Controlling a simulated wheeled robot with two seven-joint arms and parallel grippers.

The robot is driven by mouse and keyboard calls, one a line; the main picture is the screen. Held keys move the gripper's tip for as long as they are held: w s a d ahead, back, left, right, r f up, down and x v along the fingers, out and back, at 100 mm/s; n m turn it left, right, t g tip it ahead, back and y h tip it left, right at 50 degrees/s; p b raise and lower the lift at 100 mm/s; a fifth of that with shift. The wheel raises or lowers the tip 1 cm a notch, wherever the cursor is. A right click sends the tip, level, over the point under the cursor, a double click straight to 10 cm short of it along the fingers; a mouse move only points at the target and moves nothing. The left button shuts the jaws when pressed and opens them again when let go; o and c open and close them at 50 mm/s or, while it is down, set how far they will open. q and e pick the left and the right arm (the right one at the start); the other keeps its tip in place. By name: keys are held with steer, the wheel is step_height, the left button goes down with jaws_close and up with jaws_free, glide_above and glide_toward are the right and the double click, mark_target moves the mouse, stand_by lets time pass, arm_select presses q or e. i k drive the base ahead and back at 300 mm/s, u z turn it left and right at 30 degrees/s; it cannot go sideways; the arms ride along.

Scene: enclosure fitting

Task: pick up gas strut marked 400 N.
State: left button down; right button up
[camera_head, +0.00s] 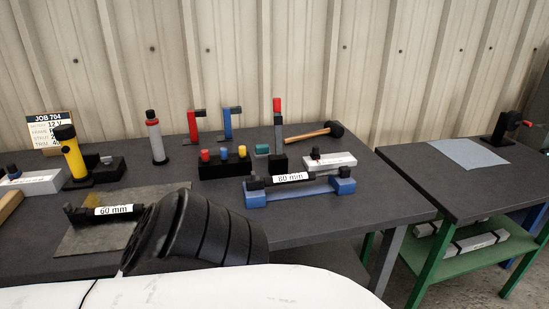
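I cannot make out a 400 N marking on anything in the head view. A black bar-shaped part labelled 60 mm (113,211) lies on a dark mat (85,239) at the table's front left. A black part labelled 80 mm (291,178) rests on a blue cradle (310,190) at centre right. Labelled pale blocks stand at the left (38,184) and right of centre (331,163); their labels are too small to read. Labelled grey bars (475,241) lie on the side table's lower shelf. Neither gripper is in view.
A job card (49,130), yellow cylinder (73,157), grey cylinder (156,142), red (194,125) and blue (228,122) clamp-like tools, black block (225,168) and hammer (315,132) occupy the table. A blue-grey cloth (468,154) lies on the side table. A black ribbed form hides the front edge.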

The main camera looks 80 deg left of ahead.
mark_target(344, 172)
steer(key=k, duration=0.6)
steer(key=u, duration=0.75)
